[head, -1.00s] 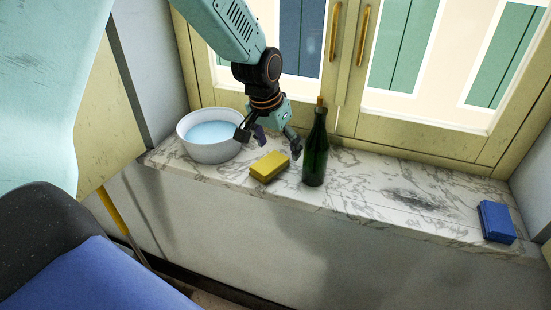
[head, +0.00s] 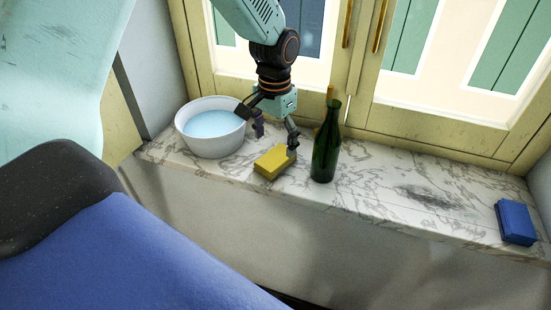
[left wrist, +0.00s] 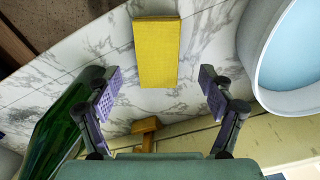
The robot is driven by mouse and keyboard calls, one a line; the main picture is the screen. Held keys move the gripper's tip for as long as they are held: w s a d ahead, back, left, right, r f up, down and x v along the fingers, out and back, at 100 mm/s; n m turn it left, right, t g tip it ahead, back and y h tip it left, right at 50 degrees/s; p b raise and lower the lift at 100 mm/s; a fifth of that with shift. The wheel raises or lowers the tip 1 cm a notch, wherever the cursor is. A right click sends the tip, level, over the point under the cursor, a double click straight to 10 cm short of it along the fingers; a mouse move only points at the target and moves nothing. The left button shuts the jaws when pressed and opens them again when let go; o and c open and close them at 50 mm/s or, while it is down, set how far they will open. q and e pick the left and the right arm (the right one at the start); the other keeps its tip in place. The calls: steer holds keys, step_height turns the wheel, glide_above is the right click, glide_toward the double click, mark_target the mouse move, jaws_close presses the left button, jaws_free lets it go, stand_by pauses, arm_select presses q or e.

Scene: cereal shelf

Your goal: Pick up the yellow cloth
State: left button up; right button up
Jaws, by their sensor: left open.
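The yellow cloth (head: 270,164) is a flat, block-like piece lying on the marble counter between the white bowl and the green bottle. It also shows in the left wrist view (left wrist: 157,48), at the top centre. My left gripper (head: 275,140) is open and empty, just behind and above the cloth. In the left wrist view its two fingers (left wrist: 160,90) are spread wide, one on each side of the cloth's near end, not touching it. My right gripper is in neither view.
The white bowl (head: 206,146) of light blue liquid stands left of the cloth. The green bottle (head: 325,155) stands upright close to its right. A wooden object (left wrist: 146,127) is behind the bottle. A blue block (head: 516,222) lies far right. Cabinet doors (head: 430,130) rise behind.

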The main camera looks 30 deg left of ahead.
mark_target(276, 157)
arm_select(q)
steer(key=f, duration=0.3)
steer(key=shift+d+f, duration=0.2)
steer(key=shift+f, duration=0.2)
steer(key=shift+s+f, duration=0.25)
steer(key=shift+f, duration=0.05)
steer(key=shift+w+f, duration=0.1)
steer(key=shift+w, duration=0.05)
steer(key=shift+w+a+f, duration=0.1)
steer(key=shift+w+f, duration=0.05)
steer(key=shift+w, duration=0.05)
steer(key=shift+c, duration=1.2)
steer(key=shift+s+r, duration=0.2)
steer(key=shift+s, duration=0.1)
steer(key=c, duration=0.6)
steer(key=shift+w+f, duration=0.1)
steer(key=shift+w, duration=0.05)
steer(key=c, duration=0.5)
step_height(276, 157, up, 10)
